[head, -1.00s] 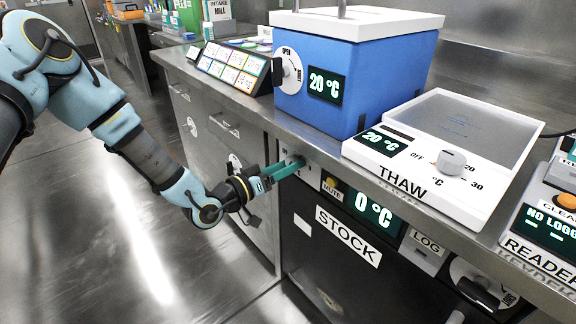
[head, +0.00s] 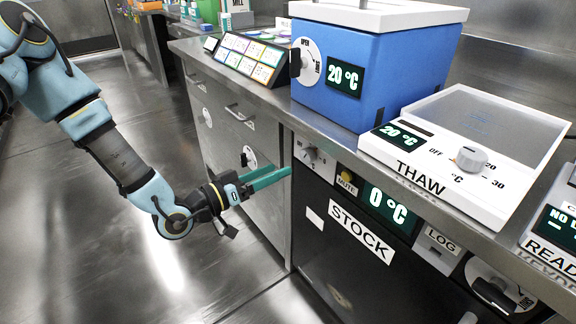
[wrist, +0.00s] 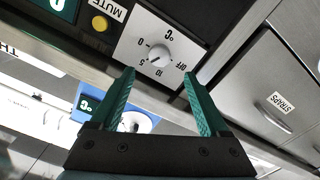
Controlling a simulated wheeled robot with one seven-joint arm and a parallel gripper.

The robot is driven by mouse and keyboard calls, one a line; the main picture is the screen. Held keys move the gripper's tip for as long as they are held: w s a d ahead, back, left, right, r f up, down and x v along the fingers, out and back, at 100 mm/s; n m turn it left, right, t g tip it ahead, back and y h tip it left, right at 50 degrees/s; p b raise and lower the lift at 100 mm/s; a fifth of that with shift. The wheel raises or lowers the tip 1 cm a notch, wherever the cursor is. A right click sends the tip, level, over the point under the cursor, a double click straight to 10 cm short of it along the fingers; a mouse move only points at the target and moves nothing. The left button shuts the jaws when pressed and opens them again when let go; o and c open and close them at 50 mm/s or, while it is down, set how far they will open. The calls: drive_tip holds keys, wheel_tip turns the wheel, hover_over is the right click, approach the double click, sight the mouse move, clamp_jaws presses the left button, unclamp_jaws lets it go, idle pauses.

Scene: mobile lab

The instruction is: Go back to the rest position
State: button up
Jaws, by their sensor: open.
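My gripper (head: 268,178) has green fingers and is open and empty. In the head view it hangs in front of the steel counter, beside the temperature knob (head: 312,155) of the STOCK unit (head: 345,240). In the wrist view the same white knob (wrist: 158,55) lies beyond the spread fingertips (wrist: 158,85), apart from them. Its pointer mark is too small to read surely. The STOCK display (head: 388,208) reads 0 °C.
On the counter (head: 270,95) stand a blue box (head: 350,75) showing 20 °C, a THAW plate (head: 440,190) and a sloped panel of coloured cards (head: 245,55). A drawer labelled STRAPS (wrist: 262,90) is near the gripper. The floor (head: 120,220) at left is clear.

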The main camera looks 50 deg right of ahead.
drive_tip(key=shift+v, duration=0.85)
drive_tip(key=w+a+f+n+t+y, duration=0.15)
drive_tip(key=w+a+t+y, duration=0.35)
drive_tip(key=w, duration=0.5)
drive_tip(key=w+a+f+n+t+y, duration=0.1)
drive_tip(key=w+a+f+t+y, duration=0.15)
drive_tip(key=w+a, duration=0.55)
drive_tip(key=w+a+r+n+t+y, duration=0.2)
drive_tip(key=w+a+n+y, duration=0.15)
drive_tip(key=w+a, duration=0.45)
drive_tip(key=a+r+n+y, duration=0.2)
drive_tip(key=a+r, duration=0.1)
drive_tip(key=a, duration=0.6)
drive_tip(key=a+r+n+y, duration=0.2)
drive_tip(key=a+y, duration=0.1)
drive_tip(key=a, duration=0.5)
drive_tip(key=s+a+r+n+g+y, duration=0.1)
drive_tip(key=s+a+r+n+g, duration=0.1)
drive_tip(key=s+a+r+n, duration=0.45)
wheel_tip(320, 180, up, 15)
drive_tip(key=s+a+m+p, duration=0.1)
drive_tip(key=a+p, duration=0.2)
drive_tip(key=p, duration=1.3)
drive_tip(key=shift+p, duration=0.4)
